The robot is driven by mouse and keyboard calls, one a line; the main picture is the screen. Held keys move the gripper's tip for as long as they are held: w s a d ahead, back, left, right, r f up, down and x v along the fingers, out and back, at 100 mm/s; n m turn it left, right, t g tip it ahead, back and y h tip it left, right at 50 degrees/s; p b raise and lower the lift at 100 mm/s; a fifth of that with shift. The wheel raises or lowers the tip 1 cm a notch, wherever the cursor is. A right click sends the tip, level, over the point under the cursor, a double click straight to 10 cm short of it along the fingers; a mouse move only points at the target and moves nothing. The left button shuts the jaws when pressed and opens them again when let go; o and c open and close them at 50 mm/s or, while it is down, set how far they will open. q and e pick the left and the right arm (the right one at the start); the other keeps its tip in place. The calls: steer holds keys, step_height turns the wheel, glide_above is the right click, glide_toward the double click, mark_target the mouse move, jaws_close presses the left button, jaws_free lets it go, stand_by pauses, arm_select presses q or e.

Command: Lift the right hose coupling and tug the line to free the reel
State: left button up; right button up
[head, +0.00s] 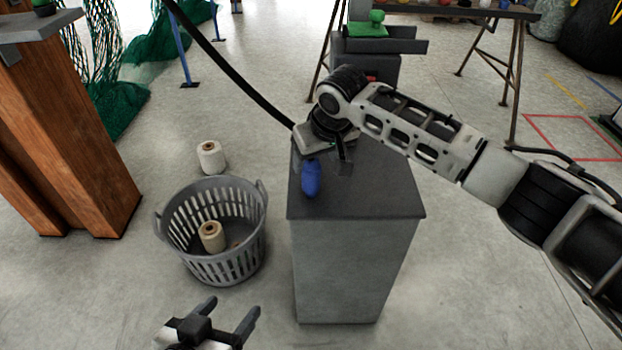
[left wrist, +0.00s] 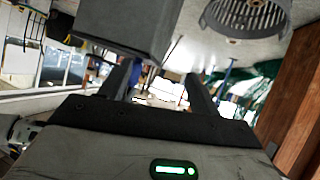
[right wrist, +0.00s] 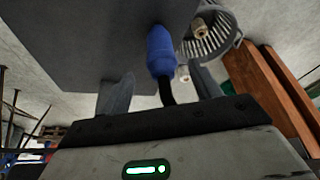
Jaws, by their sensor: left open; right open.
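A blue hose coupling (head: 311,179) is at the left edge of the grey pedestal top (head: 375,195). It also shows in the right wrist view (right wrist: 159,50), with its black hose (right wrist: 167,92) running between my right gripper's fingers. My right gripper (head: 325,160) is open just behind the coupling; the arm hides part of it. I cannot tell whether its fingers touch the hose. A black line (head: 235,75) runs from the top of the head view down to the right gripper. My left gripper (head: 232,305) is open and empty, low in front of the basket. I cannot make out the reel.
A grey slatted basket (head: 180,245) holding a pale spool (head: 212,237) stands left of the pedestal. Another spool (head: 211,157) is on the floor behind it. A wooden post (head: 70,130) and green nets (head: 115,110) are at left. Grey bins (head: 370,65) stand behind the pedestal.

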mark_target(310, 173)
steer(key=b+x, duration=0.1)
steer(key=x, duration=0.6)
steer(key=shift+w+a+f+b, duration=0.15)
steer(key=shift+a+f+b, duration=0.1)
steer(key=shift+b, duration=0.1)
steer(key=c, duration=1.4)
